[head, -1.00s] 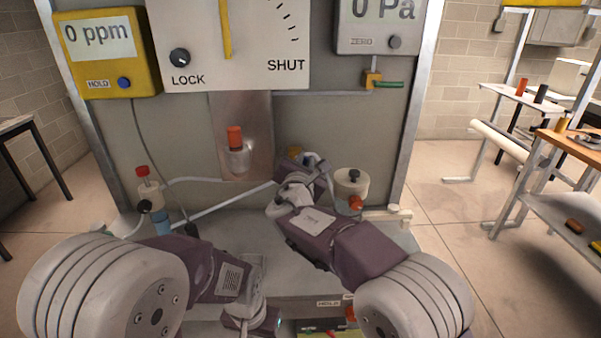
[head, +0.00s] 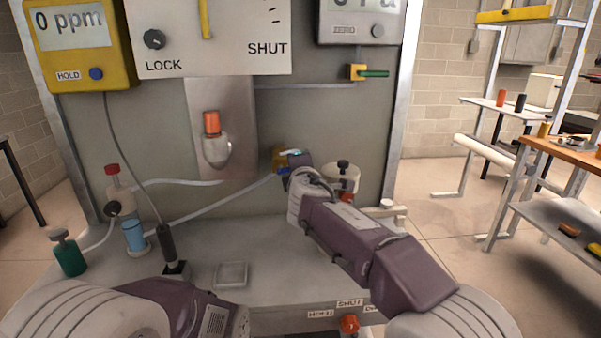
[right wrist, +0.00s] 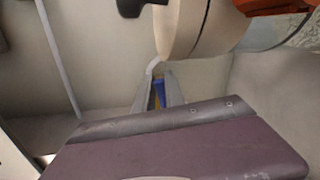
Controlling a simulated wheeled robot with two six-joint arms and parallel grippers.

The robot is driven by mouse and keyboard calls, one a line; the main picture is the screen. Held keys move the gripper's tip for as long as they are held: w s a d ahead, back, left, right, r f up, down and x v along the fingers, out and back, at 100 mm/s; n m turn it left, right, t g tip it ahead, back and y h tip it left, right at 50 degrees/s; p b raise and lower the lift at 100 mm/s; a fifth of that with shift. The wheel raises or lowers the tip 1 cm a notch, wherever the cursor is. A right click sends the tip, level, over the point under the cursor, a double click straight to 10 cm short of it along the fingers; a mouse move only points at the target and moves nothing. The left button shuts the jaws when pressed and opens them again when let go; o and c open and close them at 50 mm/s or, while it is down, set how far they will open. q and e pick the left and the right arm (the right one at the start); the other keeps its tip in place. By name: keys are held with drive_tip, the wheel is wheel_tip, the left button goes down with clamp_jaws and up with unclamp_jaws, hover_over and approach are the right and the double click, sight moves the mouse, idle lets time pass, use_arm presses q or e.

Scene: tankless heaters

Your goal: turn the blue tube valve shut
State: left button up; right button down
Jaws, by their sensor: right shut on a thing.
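The blue valve handle (head: 283,170) is at the back panel, right of centre in the head view, beside a brass-coloured fitting (head: 278,157) where a pale tube ends. My right gripper (head: 288,167) reaches it from the front right and mostly covers it. In the right wrist view the blue handle (right wrist: 158,94) sits between the two grey fingers (right wrist: 158,100), which are shut on it. How far the handle is turned is hidden. My left arm shows only at the bottom left of the head view; its gripper is out of frame.
A white canister with a black knob (head: 343,175) stands close to the right of my right gripper. A clear cup with an orange cap (head: 212,145) is on the panel. Left are a light blue cylinder (head: 134,237), a green bottle (head: 68,255) and a black probe (head: 168,250).

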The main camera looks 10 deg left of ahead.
drive_tip(key=shift+f+m+b, duration=0.25)
drive_tip(key=shift+m+b, duration=0.2)
drive_tip(key=shift+m, duration=0.15)
drive_tip(key=shift+y, duration=0.3)
drive_tip(key=c, duration=1.6)
unclamp_jaws()
drive_tip(key=shift+c, duration=0.2)
drive_tip(key=shift+o, duration=1.2)
drive_tip(key=shift+w+a+f, duration=0.15)
drive_tip(key=shift+w+a, duration=0.05)
drive_tip(key=shift+a, duration=0.05)
drive_tip(key=shift+s+d, duration=0.1)
